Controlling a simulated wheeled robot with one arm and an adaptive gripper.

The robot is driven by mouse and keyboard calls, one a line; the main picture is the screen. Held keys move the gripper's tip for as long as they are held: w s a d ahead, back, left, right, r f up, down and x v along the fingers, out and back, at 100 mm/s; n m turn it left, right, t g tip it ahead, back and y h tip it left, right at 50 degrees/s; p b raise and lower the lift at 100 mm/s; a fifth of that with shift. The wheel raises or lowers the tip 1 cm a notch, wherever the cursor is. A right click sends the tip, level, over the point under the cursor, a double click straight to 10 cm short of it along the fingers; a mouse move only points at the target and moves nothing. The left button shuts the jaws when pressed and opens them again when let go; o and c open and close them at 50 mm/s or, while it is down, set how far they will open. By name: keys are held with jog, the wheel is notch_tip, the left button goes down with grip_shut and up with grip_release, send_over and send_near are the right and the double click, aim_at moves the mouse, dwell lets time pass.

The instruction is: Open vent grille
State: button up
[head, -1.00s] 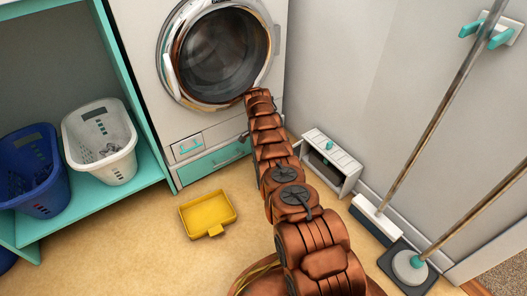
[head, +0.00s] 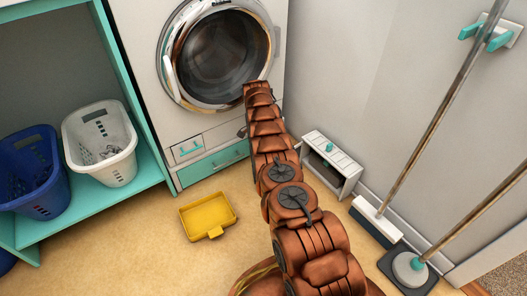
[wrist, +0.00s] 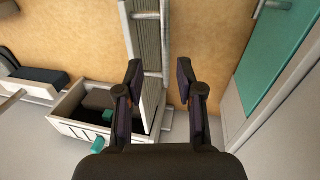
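The white vent box (head: 345,160) stands on the floor against the wall, right of my arm; its left part is hidden in the head view. In the wrist view the box (wrist: 65,130) shows a dark open inside. A grey slatted panel, which looks like the vent grille (wrist: 145,45), stands out from the box's opening. A pale bar handle (wrist: 165,45) runs along its edge. My gripper (wrist: 160,75) is open, its fingers apart on either side of the bar's near end. I cannot tell whether they touch it. The head view hides my gripper behind my arm.
A washing machine (head: 185,125) with a teal drawer (head: 213,163) is left of the box; the drawer front is close on the right in the wrist view (wrist: 275,45). A broom (head: 378,215) and mop (head: 410,270) stand right.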

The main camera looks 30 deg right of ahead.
notch_tip(320, 180, up, 6)
jog(key=shift+r, duration=0.15)
dwell(0.5)
